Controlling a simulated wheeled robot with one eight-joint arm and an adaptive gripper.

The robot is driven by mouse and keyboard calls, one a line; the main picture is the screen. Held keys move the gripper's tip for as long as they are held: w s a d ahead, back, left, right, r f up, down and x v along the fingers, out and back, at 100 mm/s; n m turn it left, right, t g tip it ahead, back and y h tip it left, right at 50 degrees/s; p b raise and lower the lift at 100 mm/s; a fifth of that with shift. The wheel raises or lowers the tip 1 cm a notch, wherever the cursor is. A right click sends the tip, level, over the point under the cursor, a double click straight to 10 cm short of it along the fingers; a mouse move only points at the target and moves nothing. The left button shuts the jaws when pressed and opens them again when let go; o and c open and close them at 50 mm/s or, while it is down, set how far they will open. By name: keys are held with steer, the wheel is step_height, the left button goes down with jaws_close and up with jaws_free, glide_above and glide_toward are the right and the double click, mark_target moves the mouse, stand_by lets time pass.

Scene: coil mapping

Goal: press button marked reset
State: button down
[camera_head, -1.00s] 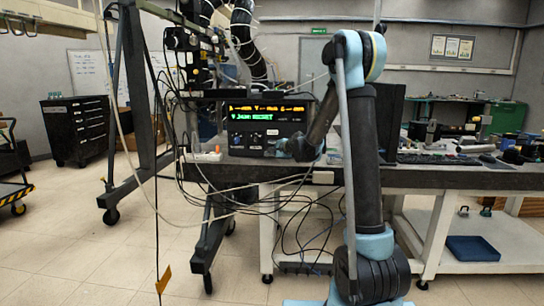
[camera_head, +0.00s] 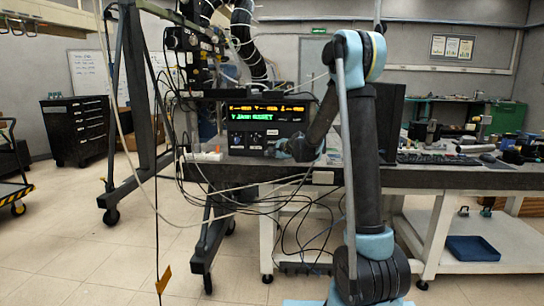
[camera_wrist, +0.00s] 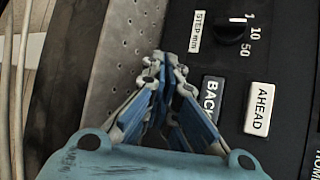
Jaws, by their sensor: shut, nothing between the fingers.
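The control box (camera_head: 266,122) stands on the workbench with a lit display of orange and green text above a dark panel of small controls. My gripper (camera_wrist: 168,60) is shut and empty. In the head view my gripper (camera_head: 272,151) is at the lower right front of the box, small and partly hidden by my arm. I cannot make out any button marked reset.
A step mm knob (camera_wrist: 232,31) with settings 1, 10 and 50 sits above the buttons. Cables hang around the bench (camera_head: 450,179).

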steer(key=shift+w, duration=0.1)
stand_by(0.3)
steer(key=shift+w+r, duration=0.1)
steer(key=shift+w, duration=0.2)
steer(key=shift+w, duration=0.35)
stand_by(0.9)
steer(key=shift+s, duration=0.8)
steer(key=shift+s, duration=0.15)
steer(key=shift+s+a, duration=0.1)
steer(key=shift+s, duration=2.25)
